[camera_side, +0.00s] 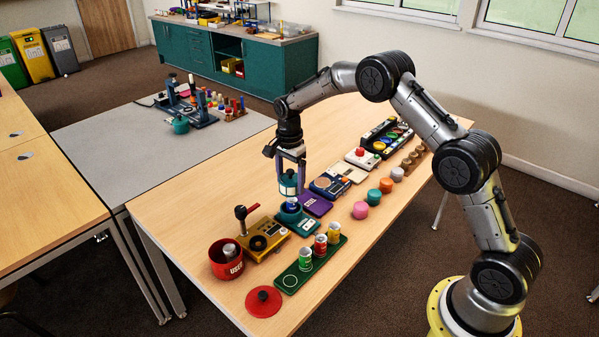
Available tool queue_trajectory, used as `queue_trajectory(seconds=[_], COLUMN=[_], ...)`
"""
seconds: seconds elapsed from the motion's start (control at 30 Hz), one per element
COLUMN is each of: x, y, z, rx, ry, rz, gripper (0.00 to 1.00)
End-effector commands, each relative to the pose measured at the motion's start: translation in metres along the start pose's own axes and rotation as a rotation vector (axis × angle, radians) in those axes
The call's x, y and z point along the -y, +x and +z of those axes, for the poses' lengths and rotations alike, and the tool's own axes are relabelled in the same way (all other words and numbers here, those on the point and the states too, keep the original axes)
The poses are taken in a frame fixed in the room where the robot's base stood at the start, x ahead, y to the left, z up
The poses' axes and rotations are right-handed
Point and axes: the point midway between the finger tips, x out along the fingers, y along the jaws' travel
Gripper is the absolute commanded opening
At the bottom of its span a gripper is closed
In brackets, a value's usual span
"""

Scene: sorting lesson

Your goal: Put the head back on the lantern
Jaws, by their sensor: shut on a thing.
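My gripper (290,176) points straight down over the left-middle part of the wooden table. It is shut on a small teal piece with a light band, which looks like the lantern head (288,187). Right below it is a dark teal round base (290,214), which looks like the lantern body, with a bluish white part between the two. The head is upright and roughly over the base. I cannot tell whether they touch, as the fingers and the small size hide the join.
A yellow box with a red-knobbed lever (266,236) and a red bin (226,259) stand to the left. A green tray with several cans (309,264) is in front. Purple (315,204) and blue devices (329,186) lie to the right. A red lid (263,301) lies near the front edge.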

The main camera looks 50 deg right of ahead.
Motion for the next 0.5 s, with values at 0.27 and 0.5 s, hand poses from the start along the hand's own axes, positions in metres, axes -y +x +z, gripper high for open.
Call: queue_trajectory(seconds=[0.27,0.5], x=[-0.001,-0.001], y=[0.020,0.042], z=[0.000,0.000], rx=[0.000,0.000], ry=[-0.001,0.000], rz=[0.003,0.002], gripper=[0.27,0.27])
